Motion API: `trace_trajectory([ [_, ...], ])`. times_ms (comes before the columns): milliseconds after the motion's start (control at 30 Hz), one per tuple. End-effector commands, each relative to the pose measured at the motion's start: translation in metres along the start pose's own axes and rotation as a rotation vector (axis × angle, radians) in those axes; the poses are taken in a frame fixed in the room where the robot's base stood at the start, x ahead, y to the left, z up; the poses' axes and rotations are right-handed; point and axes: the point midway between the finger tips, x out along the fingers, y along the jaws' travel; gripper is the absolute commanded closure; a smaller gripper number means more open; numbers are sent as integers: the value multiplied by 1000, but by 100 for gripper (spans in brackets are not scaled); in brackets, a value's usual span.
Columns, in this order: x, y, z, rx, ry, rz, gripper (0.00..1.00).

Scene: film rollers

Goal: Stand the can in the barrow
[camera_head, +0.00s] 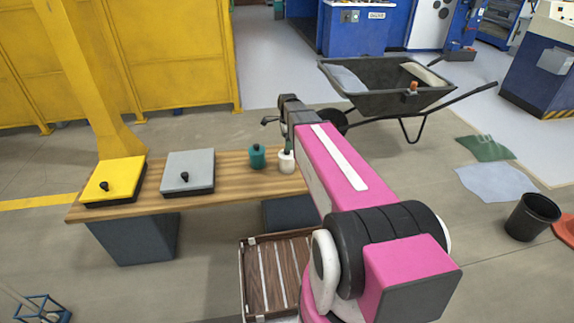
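The barrow (378,103) is a dark grey wheelbarrow on the floor at the upper right, with a pale sheet and a small orange-brown item in its tray. Two small containers stand upright near the right end of the wooden bench: a teal one with a dark top (257,157) and a white one with a dark top (286,162). I cannot tell which is the can. My gripper (284,121) is at the dark far end of my pink arm, above and behind the white container. Its fingers are not clear, and I cannot tell whether it touches anything.
A yellow lidded box (124,177) and a grey one (201,163) stand on the bench (233,185). A wooden crate (265,275) is below. A black bin (532,216) and flat sheets (494,183) lie right. Open floor separates bench and barrow.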

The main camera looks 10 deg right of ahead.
Motion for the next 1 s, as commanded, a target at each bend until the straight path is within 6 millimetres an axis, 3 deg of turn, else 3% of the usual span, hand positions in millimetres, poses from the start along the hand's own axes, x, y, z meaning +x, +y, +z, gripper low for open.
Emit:
trace_trajectory([
  [367, 30, -1, 1, -1, 0, 0, 0],
  [600, 62, -2, 2, -1, 0, 0, 0],
  [867, 67, -1, 2, -2, 0, -1, 0],
  [900, 67, -1, 2, -2, 0, -1, 3],
  [1000, 67, -1, 2, -2, 0, -1, 36],
])
